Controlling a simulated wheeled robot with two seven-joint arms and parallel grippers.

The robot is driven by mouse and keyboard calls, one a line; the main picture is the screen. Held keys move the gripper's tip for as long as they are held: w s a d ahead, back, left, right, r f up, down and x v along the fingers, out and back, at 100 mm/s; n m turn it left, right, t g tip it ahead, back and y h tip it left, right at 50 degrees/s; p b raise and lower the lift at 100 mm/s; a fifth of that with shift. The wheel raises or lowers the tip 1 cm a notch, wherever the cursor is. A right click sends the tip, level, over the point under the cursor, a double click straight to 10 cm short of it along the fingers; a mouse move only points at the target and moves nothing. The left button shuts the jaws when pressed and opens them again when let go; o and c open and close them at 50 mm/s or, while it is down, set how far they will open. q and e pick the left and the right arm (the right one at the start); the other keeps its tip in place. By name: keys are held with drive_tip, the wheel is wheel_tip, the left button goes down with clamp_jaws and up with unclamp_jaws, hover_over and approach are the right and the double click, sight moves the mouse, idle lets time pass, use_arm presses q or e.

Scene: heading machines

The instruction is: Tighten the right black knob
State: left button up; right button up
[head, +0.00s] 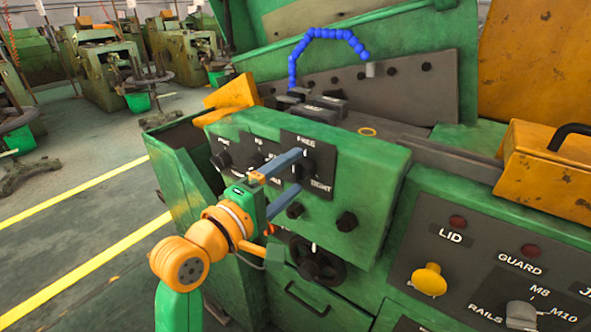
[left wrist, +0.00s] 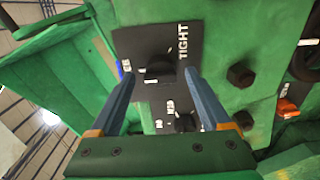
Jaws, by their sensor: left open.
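The right black knob (head: 307,168) sits on the dark plate marked FREE above and TIGHT below, on the green machine's front panel. In the left wrist view the same knob (left wrist: 160,68) shows beside the word TIGHT, with a white mark near it. My left gripper (head: 300,170) is open, its two blue fingers pointing at the panel, one above and one below the knob. In the left wrist view the fingertips (left wrist: 160,73) lie on either side of the knob, with gaps; I cannot tell whether they touch it. My right gripper is not in view.
A left black knob (head: 222,160) and a partly hidden middle knob stand on the same panel. Two dark bolts (head: 346,222) and a black handwheel (head: 316,262) are below. Open floor lies left.

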use_arm(q)
drive_tip(key=shift+x, duration=0.95)
drive_tip(key=shift+a, duration=0.1)
drive_tip(key=shift+c, duration=0.9)
clamp_jaws()
